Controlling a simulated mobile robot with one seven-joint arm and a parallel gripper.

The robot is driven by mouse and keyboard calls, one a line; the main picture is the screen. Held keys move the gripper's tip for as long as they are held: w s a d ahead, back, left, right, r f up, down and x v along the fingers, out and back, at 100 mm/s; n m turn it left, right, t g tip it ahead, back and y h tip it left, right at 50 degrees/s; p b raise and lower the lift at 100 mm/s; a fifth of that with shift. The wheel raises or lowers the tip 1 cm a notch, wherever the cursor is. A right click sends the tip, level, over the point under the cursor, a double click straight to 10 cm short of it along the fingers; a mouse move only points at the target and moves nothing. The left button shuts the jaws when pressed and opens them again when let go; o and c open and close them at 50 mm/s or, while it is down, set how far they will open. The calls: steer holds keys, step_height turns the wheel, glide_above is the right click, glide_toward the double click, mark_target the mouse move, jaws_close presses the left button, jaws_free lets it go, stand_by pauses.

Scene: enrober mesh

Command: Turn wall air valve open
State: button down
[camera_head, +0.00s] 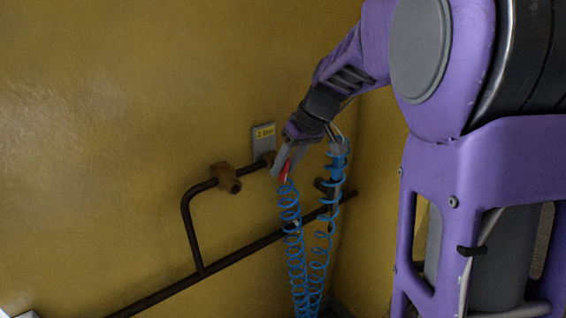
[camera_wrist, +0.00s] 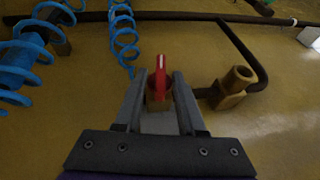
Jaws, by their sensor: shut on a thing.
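The wall air valve has a red handle (camera_wrist: 161,76) with a pale stripe and a brass-coloured body (camera_wrist: 159,100). In the wrist view the handle stands between the two fingers of my gripper (camera_wrist: 157,82), and the gripper is shut on it. In the head view my gripper (camera_head: 283,166) is at the wall, and a bit of the red handle (camera_head: 285,171) shows beside the fingers. The valve body is mostly hidden there by the gripper.
A dark pipe (camera_head: 191,219) runs along the yellow wall, with a brass fitting (camera_head: 227,178) left of the valve. A grey plate with a yellow label (camera_head: 263,133) is just above. Blue coiled hoses (camera_head: 297,250) hang below and right, close to my gripper.

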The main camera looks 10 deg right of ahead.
steer(key=y, duration=0.1)
steer(key=g+y, duration=0.1)
steer(key=y, duration=0.1)
steer(key=shift+w+d+f+m+g, duration=0.1)
steer(key=shift+w+d+m+g, duration=0.1)
steer(key=shift+d+m+g, duration=0.15)
steer(key=m+g+y, duration=0.1)
steer(key=y, duration=0.2)
steer(key=shift+w+d+f+p, duration=0.1)
steer(key=shift+p, duration=0.3)
steer(key=y, duration=0.1)
steer(key=m+g+y, duration=0.1)
steer(key=y, duration=0.1)
steer(key=g+y, duration=0.1)
steer(key=y, duration=0.1)
steer(key=shift+f+p, duration=0.3)
steer(key=shift+p, duration=0.05)
steer(key=shift+m+y, duration=0.25)
steer(key=shift+y, duration=0.15)
stand_by(0.6)
steer(key=c, duration=0.9)
jaws_free()
steer(key=shift+f, duration=0.1)
steer(key=shift+d, duration=0.15)
steer(key=v, duration=0.7)
steer(key=shift+w+d, duration=0.1)
steer(key=shift+d, duration=0.05)
steer(key=shift+o, duration=0.3)
